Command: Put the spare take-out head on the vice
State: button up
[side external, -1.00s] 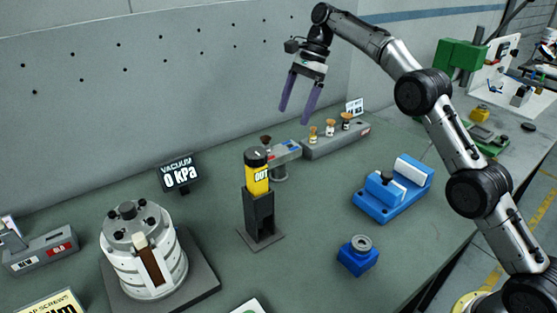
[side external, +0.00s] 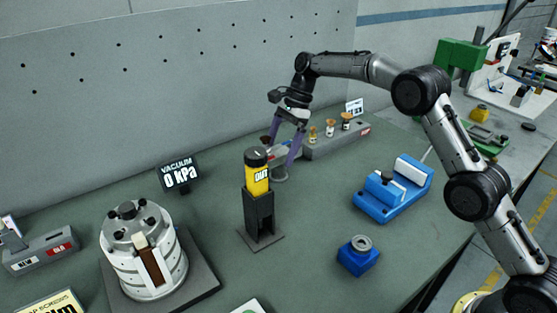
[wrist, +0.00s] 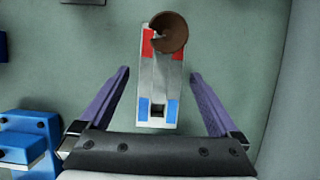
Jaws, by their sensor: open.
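The head, which I take to be the spare take-out head, is a grey bar (wrist: 162,82) with red and blue marks and a brown cup (wrist: 169,32) at one end. My gripper (side external: 280,155) is open and points down at the bar. In the wrist view its purple fingers (wrist: 160,75) lie on either side of the bar, with gaps. Whether the tips are level with it I cannot tell. The blue vice (side external: 372,208) stands to the right.
The black post with the yellow OUT piece (side external: 257,182) stands close in front of the bar. A grey rack (side external: 350,141) with several small cups is behind right. A small blue block (side external: 357,261) is in front of the vice. The front left holds a white drum (side external: 155,275).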

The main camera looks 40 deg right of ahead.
jog(key=shift+x, duration=0.8)
grip_shut()
jog(key=shift+r, duration=0.1)
